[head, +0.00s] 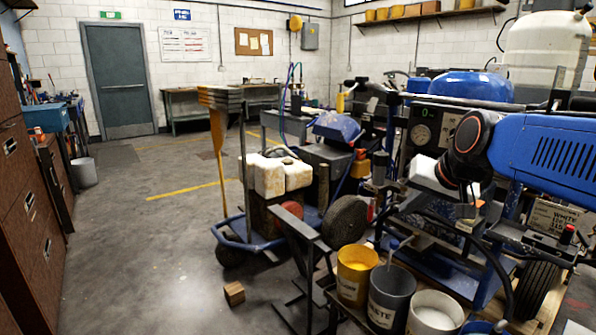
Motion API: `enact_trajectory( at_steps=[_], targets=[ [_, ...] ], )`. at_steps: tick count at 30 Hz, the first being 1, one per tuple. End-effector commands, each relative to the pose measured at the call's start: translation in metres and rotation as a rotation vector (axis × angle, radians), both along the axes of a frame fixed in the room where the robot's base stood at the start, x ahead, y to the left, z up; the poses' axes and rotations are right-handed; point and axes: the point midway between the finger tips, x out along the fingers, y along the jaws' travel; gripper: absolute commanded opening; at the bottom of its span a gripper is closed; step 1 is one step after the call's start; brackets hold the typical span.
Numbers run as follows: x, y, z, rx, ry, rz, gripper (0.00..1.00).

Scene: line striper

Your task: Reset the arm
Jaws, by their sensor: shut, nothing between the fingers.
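My arm comes in from the right as a blue link ending in a black joint with an orange ring. My gripper (468,208) hangs below that joint, small and dark against the cluttered machine, and is shut with nothing held. It is in front of the line striper (440,128), a blue and black machine with a round gauge on its panel. How far the gripper is from the machine's parts is hard to tell.
Buckets of yellow (357,272), grey (391,297) and white (434,313) stand at the front below the gripper. A cart with white jugs (268,175) is left of the machine. A small wooden block (234,293) lies on the floor. The floor at left is mostly clear.

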Motion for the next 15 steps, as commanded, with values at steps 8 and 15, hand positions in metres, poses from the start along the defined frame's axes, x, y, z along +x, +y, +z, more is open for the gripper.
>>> enact_trajectory(
  at_steps=[8, 15],
  targets=[
    [-0.122, -0.014, -0.088, -0.162, 0.128, 0.104, 0.0],
    [-0.198, -0.028, -0.153, -0.27, 0.221, 0.178, 0.0]
  ],
)
